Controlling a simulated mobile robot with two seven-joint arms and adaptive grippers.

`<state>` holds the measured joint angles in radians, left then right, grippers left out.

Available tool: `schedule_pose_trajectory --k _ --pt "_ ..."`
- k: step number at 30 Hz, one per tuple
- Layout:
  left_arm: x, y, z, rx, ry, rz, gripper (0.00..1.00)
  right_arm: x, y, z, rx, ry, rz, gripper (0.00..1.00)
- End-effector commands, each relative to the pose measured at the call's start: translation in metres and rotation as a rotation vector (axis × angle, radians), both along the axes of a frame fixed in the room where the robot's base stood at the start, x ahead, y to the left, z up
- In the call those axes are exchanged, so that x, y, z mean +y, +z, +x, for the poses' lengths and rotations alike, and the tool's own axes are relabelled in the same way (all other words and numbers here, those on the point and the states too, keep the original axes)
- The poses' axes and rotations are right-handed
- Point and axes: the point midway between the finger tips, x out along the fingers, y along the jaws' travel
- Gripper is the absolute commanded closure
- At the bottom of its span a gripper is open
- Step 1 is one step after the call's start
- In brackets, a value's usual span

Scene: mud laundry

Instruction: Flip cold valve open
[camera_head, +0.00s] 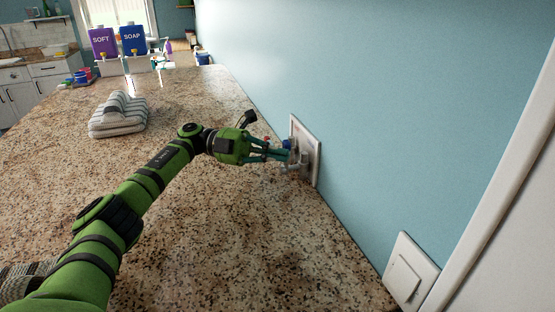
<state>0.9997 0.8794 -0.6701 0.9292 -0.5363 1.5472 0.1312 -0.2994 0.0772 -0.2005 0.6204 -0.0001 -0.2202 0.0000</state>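A white valve box plate (312,150) is set in the blue wall at the counter's right edge. Grey metal valve fittings (298,164) stick out from it. A small blue part (286,144), which looks like the cold valve's handle, shows at the fittings. A small red part shows close to the gripper's upper finger. My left gripper (283,152) reaches in from the left, with its fingertips at the fittings and blue part. The fingertips overlap these parts, so I cannot tell whether they touch or grip. My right gripper is out of view.
Folded striped towels (118,115) lie on the speckled counter (230,230). Purple SOFT (103,42) and blue SOAP (133,40) dispensers stand at the back. A light switch (408,272) is on the wall at lower right. The counter around my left arm is mostly clear.

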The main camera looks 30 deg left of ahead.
Motion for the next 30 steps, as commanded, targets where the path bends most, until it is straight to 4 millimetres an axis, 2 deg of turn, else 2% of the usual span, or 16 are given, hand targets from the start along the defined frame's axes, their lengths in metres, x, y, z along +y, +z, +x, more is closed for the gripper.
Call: schedule_pose_trajectory --k 17,20,30 --pt "0.002 0.002 0.001 0.003 0.002 -0.01 1.0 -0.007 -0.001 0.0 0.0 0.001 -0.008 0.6" --pt "0.01 0.002 0.0 0.004 0.005 -0.009 1.0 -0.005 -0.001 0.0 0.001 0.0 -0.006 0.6" --pt "0.056 0.0 -0.007 0.004 0.004 -0.01 1.0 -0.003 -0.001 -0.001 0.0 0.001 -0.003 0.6"
